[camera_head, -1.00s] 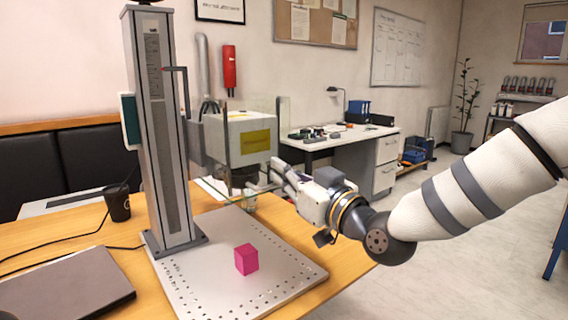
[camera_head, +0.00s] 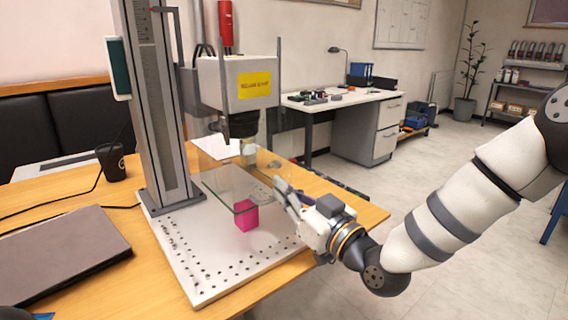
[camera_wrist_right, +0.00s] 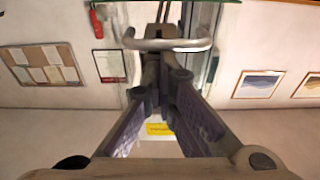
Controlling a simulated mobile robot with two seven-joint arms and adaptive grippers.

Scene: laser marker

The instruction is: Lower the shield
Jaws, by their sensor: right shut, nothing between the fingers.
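The shield (camera_head: 232,188) is a clear glass guard, seen in the head view below the marker head (camera_head: 235,82) and low around the pink cube (camera_head: 246,216). The cube stands on the perforated base plate (camera_head: 205,265). My right gripper (camera_head: 279,186) is at the shield's right side, its fingers pointing toward it. In the right wrist view its fingers are shut and empty, their tips close to a curved metal handle (camera_wrist_right: 168,44). I cannot tell whether they touch it. The shield's lower edge is faint, so its exact gap to the plate is unclear. My left gripper is not in view.
The column (camera_head: 158,110) rises at the plate's back left. A closed laptop (camera_head: 60,255) and a black cup (camera_head: 111,162) are on the wooden table to the left. A white desk (camera_head: 340,98) stands farther back. The floor at right is clear.

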